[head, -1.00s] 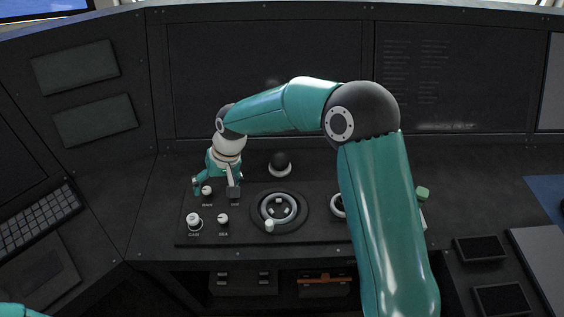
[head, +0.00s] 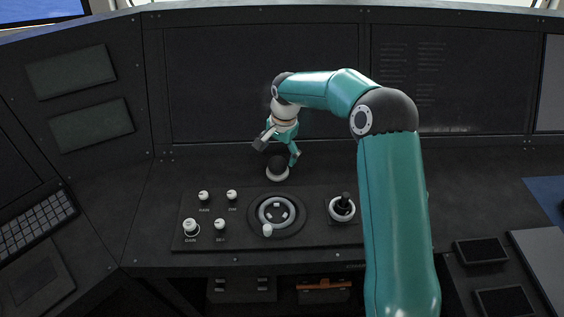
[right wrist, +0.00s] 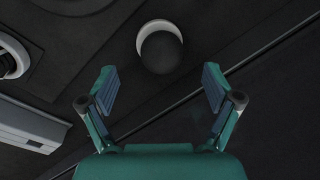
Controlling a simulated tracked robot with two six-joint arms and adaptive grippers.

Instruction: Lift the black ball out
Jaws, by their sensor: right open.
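The black ball (head: 277,163) sits in a white ring-shaped seat (head: 278,177) at the back edge of the control panel. In the right wrist view the ball (right wrist: 161,53) shows as a dark dome with the white seat (right wrist: 152,27) curving around its far side. My right gripper (head: 277,146) is just above and behind the ball in the head view. In the right wrist view its two fingers (right wrist: 158,88) are spread wide and empty, and the ball lies beyond the fingertips, apart from them. My left gripper is in neither view.
The panel carries a round dial with a ring (head: 278,211), several white knobs (head: 191,229) at left and a black joystick (head: 344,206) at right. A keyboard (head: 37,223) lies far left. Open console surface lies left of the ball.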

